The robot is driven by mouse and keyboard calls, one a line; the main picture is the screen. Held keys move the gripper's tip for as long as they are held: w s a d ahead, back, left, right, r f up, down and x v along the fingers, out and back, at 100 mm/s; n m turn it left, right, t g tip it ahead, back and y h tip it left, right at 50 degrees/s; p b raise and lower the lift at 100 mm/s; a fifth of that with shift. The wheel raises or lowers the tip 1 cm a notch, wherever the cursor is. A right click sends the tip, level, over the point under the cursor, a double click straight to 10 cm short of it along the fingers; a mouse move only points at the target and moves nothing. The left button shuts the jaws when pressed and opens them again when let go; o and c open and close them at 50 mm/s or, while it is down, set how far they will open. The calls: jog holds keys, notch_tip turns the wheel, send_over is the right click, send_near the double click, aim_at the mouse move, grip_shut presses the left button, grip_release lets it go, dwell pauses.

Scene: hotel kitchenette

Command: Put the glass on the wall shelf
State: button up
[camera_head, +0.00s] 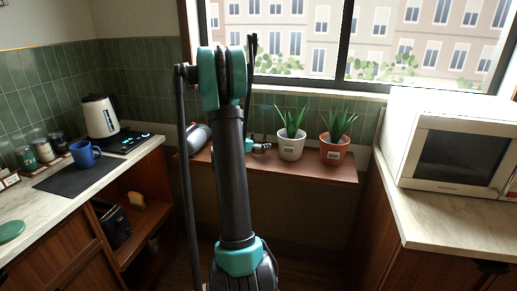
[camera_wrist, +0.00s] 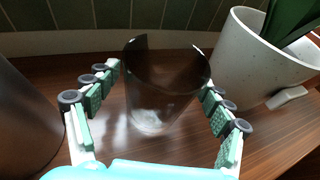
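The clear, dark-tinted glass (camera_wrist: 165,90) stands upright on a brown wooden surface in the wrist view. My gripper (camera_wrist: 160,82) is open, with its fingers on either side of the glass. A gap shows on the left; the right fingertips are close to the glass, and I cannot tell if they touch. In the head view, my gripper (camera_head: 258,146) is low over the wooden shelf (camera_head: 325,173) under the window, partly behind my arm. I cannot make out the glass there.
A white pot with a plant (camera_head: 291,146) stands just right of my gripper, and a terracotta pot (camera_head: 334,153) is further right. A dark rounded object (camera_head: 197,138) is left. A microwave (camera_head: 450,150), kettle (camera_head: 100,116) and blue mug (camera_head: 84,154) stand on the side counters.

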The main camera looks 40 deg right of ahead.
jog(key=c, duration=1.3)
jog(key=shift+c, duration=0.2)
jog(key=shift+r, duration=0.15)
